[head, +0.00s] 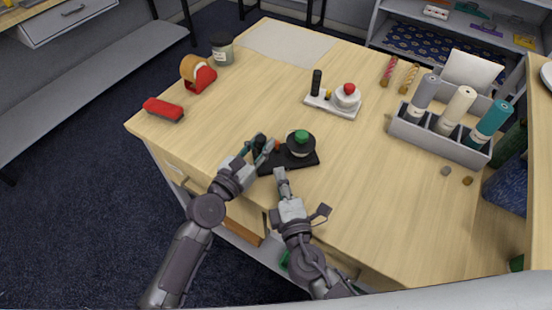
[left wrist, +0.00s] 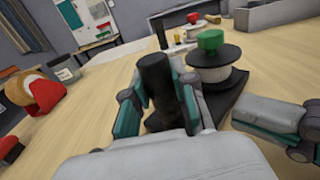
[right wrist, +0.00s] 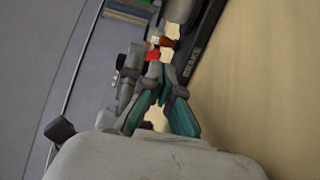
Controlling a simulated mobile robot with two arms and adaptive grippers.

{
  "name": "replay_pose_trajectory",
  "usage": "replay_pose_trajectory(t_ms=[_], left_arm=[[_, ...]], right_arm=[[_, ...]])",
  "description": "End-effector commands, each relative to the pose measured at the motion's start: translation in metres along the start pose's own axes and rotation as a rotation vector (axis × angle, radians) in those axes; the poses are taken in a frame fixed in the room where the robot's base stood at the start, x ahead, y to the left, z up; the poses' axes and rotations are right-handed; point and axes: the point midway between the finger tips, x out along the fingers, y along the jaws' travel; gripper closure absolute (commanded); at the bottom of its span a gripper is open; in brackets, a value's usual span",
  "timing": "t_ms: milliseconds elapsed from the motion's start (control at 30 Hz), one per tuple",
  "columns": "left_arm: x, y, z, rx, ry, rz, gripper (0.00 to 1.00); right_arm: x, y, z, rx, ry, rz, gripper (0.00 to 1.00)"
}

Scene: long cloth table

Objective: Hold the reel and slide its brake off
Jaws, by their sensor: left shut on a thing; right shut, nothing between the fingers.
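The reel has a black base (head: 302,161), a black upright handle (left wrist: 155,82) and a pale spool with a black rim and a green knob (head: 301,136). My left gripper (head: 262,149) is shut around the handle. A small red-orange piece (head: 277,146), perhaps the brake, sits on the base between handle and spool; a red piece (right wrist: 153,55) also shows in the right wrist view, near a "BRAKE" label on the base's side. My right gripper (head: 281,172) is shut and empty at the base's front edge; whether it touches the base is unclear.
A second reel on a white base (head: 322,103) with a red knob stands farther back. A red brush-like block (head: 163,110), tape dispenser (head: 199,77) and jar (head: 222,50) are at left. A grey rack (head: 440,141) of rolls stands right. The table's front edge is close.

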Motion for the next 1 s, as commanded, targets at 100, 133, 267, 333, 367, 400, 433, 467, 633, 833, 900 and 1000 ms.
replay_pose_trajectory(t_ms=[100,133,267,333,367,400,433,467,633,833,900,1000], left_arm=[[0.000,0.000,0.001,0.000,-0.002,0.001,1.00],[0.000,0.001,0.001,0.000,-0.002,0.001,1.00],[0.000,0.001,0.001,0.001,-0.002,0.001,1.00],[0.000,0.001,0.001,0.001,-0.002,0.001,1.00],[0.000,0.001,0.001,0.001,-0.002,0.001,1.00],[0.000,0.001,0.001,0.001,-0.002,0.002,1.00],[0.000,0.001,0.001,0.001,-0.002,0.002,1.00],[0.000,0.001,0.001,0.001,-0.002,0.002,1.00],[0.000,0.001,0.001,0.001,-0.002,0.002,0.69],[0.000,0.001,0.001,0.001,-0.002,0.002,0.45],[0.000,0.001,0.001,0.001,-0.002,0.001,0.45],[0.000,0.001,0.001,0.001,-0.001,0.001,0.45]], right_arm=[[-0.022,-0.001,-0.001,-0.001,0.002,-0.002,1.00],[-0.027,-0.001,0.000,-0.002,0.002,-0.002,1.00],[-0.039,0.000,-0.001,0.000,0.002,-0.001,1.00],[-0.042,0.000,-0.001,0.001,0.002,0.000,1.00],[-0.043,0.000,-0.001,0.001,0.002,0.000,1.00],[-0.044,0.001,-0.001,0.001,0.002,0.001,1.00],[-0.044,0.001,-0.001,0.001,0.002,0.001,1.00],[-0.044,0.001,-0.001,0.001,0.002,0.001,1.00],[-0.043,0.000,-0.001,0.001,0.002,0.001,1.00],[-0.043,0.000,-0.001,0.001,0.002,0.000,1.00],[-0.043,0.000,-0.001,0.001,0.002,0.000,1.00],[-0.043,0.000,-0.001,0.001,0.002,0.000,1.00]])
